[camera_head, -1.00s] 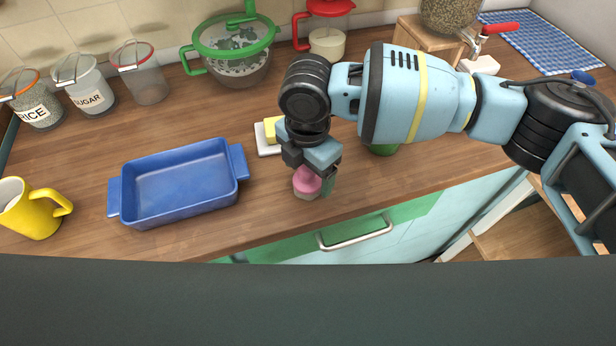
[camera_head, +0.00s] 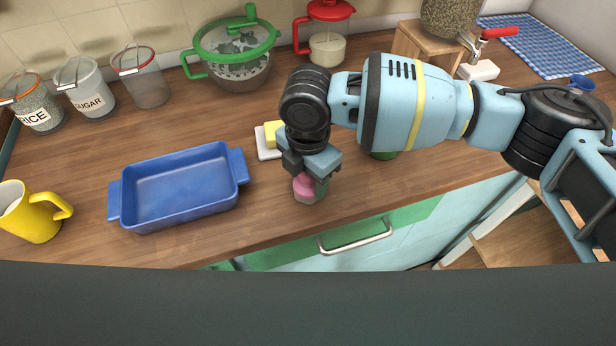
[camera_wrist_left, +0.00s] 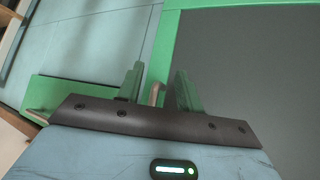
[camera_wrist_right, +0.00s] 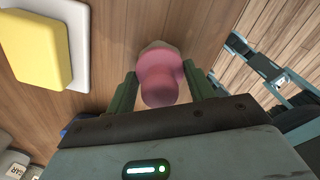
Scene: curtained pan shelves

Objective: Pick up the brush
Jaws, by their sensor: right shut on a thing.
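The brush (camera_head: 304,187) has a rounded pink top and a pale base, and it stands near the counter's front edge. In the right wrist view the pink brush (camera_wrist_right: 160,78) sits between the green fingers. My right gripper (camera_wrist_right: 161,88) is shut on it from above; in the head view this gripper (camera_head: 311,183) hides part of the brush. My left gripper shows only in the left wrist view (camera_wrist_left: 157,85). Its fingers are apart and nothing is between them; it is in front of the cabinet fronts.
A blue baking dish (camera_head: 243,165) is left of the brush. A yellow sponge (camera_head: 272,133) on a white dish (camera_head: 266,152) lies just behind. A yellow mug (camera_head: 30,215) stands far left. A drawer handle (camera_head: 356,238) is below the counter edge. The counter between dish and brush is clear.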

